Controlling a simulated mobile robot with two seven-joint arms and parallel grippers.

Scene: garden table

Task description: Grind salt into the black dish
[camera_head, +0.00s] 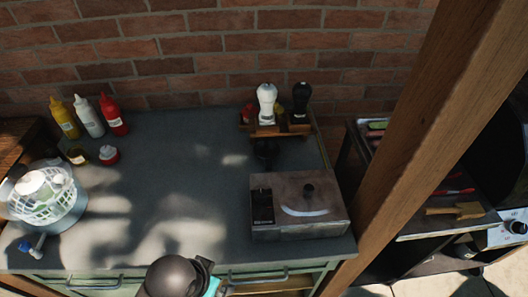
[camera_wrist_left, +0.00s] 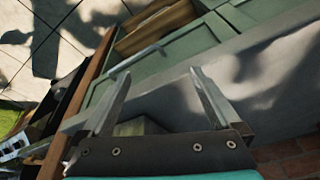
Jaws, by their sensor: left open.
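A white grinder (camera_head: 266,103) and a black grinder (camera_head: 300,103) stand upright side by side in a wooden caddy (camera_head: 294,130) at the back right of the table. A small black dish (camera_head: 265,150) appears to sit just in front of the caddy, partly in shadow. My left gripper (camera_wrist_left: 158,75) is open and empty in the left wrist view, near the table's green drawer fronts, away from the grinders and dish. The head view shows only a dark and teal part of my arm at the bottom edge. My right gripper is out of view.
A grey box (camera_head: 300,206) stands at the table's front right. Yellow, white and red bottles (camera_head: 113,114), small jars (camera_head: 109,155) and a white basket (camera_head: 45,193) stand at the left. The table's middle is clear. A wooden post (camera_head: 412,130) rises at the right before a grill.

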